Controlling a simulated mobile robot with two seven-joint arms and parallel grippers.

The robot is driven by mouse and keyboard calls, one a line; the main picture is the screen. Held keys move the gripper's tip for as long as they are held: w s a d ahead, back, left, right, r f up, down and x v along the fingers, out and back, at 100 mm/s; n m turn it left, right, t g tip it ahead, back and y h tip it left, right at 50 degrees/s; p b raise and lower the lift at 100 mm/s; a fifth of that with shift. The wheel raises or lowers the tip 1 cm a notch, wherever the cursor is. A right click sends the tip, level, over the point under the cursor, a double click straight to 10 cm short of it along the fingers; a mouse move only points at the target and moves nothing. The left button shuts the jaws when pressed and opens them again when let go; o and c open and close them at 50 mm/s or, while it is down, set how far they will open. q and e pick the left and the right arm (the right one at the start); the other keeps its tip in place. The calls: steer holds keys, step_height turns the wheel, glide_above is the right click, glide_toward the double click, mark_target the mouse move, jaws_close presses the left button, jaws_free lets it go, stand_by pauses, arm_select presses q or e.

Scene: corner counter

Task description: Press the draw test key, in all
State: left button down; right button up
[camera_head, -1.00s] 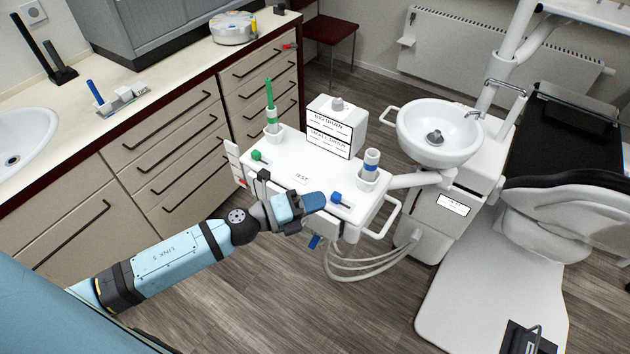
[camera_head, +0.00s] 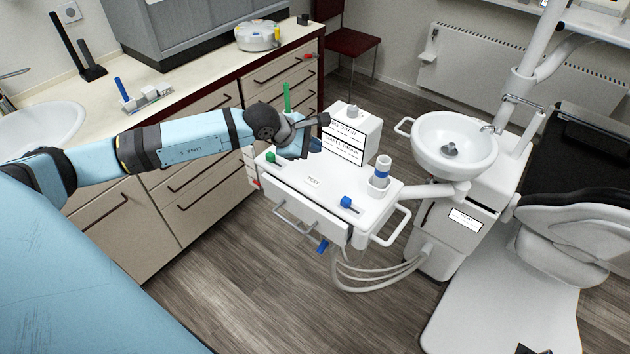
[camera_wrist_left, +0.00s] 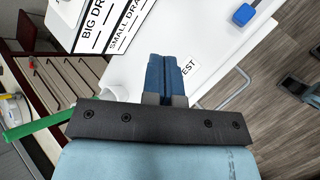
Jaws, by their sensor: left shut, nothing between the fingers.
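The white tray unit (camera_head: 335,196) stands in the middle of the head view. It bears a flat label reading TEST (camera_head: 313,182); that label (camera_wrist_left: 187,72) is partly hidden behind my fingers in the left wrist view. A white box (camera_head: 368,133) with a grey knob (camera_head: 351,110) on top stands at the tray's back, its front panel (camera_wrist_left: 102,27) lettered BIG DRA… and SMALL DRA…. My left gripper (camera_head: 314,146) is over the tray's back left, beside the box. Its blue fingertips (camera_wrist_left: 168,62) are shut and empty. Whether it touches anything is unclear. My right gripper is out of view.
A green stick (camera_head: 287,97) stands close behind my left gripper. A white-and-blue cylinder (camera_head: 381,172), a blue lever (camera_head: 348,202) and a green knob (camera_head: 270,158) are on the tray. A basin (camera_head: 455,140) and chair are at right; drawers line the left.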

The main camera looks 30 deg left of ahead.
mark_target(313, 182)
arm_select(q)
steer(key=shift+f, duration=0.15)
step_height(313, 182, down, 8)
steer(key=b, duration=0.3)
steer(key=shift+b, duration=0.4)
steer(key=shift+f, duration=0.3)
steer(key=shift+b, duration=0.3)
stand_by(1.3)
steer(key=shift+f+b, duration=0.35)
steer(key=shift+b, duration=0.15)
steer(key=shift+f+b, duration=0.45)
steer(key=shift+b, duration=0.05)
stand_by(0.5)
steer(key=shift+r, duration=0.1)
steer(key=shift+r+p, duration=0.3)
steer(key=shift+r, duration=0.45)
